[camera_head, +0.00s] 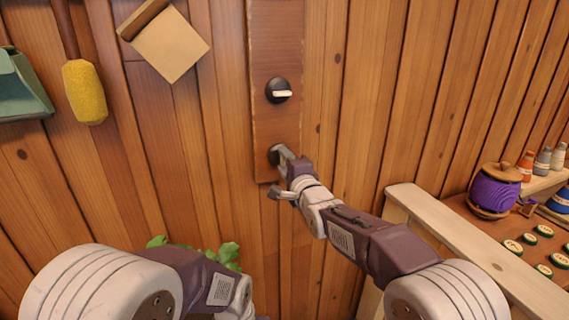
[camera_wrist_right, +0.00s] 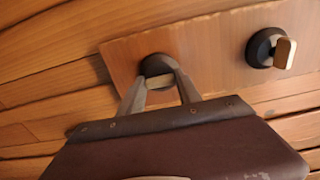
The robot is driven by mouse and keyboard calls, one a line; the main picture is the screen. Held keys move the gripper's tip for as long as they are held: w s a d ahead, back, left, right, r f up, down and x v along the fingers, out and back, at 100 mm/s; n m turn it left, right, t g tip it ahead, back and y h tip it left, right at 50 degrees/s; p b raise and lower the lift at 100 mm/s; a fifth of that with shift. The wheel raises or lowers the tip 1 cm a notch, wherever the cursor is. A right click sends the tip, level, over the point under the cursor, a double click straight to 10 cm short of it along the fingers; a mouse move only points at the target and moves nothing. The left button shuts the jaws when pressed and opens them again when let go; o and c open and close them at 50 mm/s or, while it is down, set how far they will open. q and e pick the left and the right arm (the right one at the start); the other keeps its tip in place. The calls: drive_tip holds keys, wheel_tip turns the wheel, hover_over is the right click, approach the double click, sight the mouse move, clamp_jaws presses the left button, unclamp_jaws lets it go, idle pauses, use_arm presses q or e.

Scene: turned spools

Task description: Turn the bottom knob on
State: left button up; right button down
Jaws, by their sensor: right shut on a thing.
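The bottom knob (camera_head: 272,155) has a dark round base on a vertical wooden board (camera_head: 275,35). It also shows in the right wrist view (camera_wrist_right: 157,65), where its pale handle lies between my fingers. My right gripper (camera_head: 281,155) is shut on this handle, and its fingers (camera_wrist_right: 162,84) reach it from both sides. The fingers partly hide the handle, so I cannot tell its exact angle. Above it on the board is the upper knob (camera_head: 279,88), with a pale bar handle lying nearly level; it also shows in the right wrist view (camera_wrist_right: 262,48).
A yellow brush (camera_head: 84,92), a tan sheet (camera_head: 170,45) and a green dustpan-like thing (camera_head: 20,85) hang at the left. A wooden rail (camera_head: 450,225) runs at the right, with a purple pot (camera_head: 494,190) beyond it. Green leaves (camera_head: 225,254) show below.

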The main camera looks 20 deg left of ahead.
drive_tip(key=c, duration=0.8)
unclamp_jaws()
drive_tip(key=shift+c, duration=0.2)
drive_tip(key=b+v, duration=0.2)
drive_tip(key=v, duration=0.7)
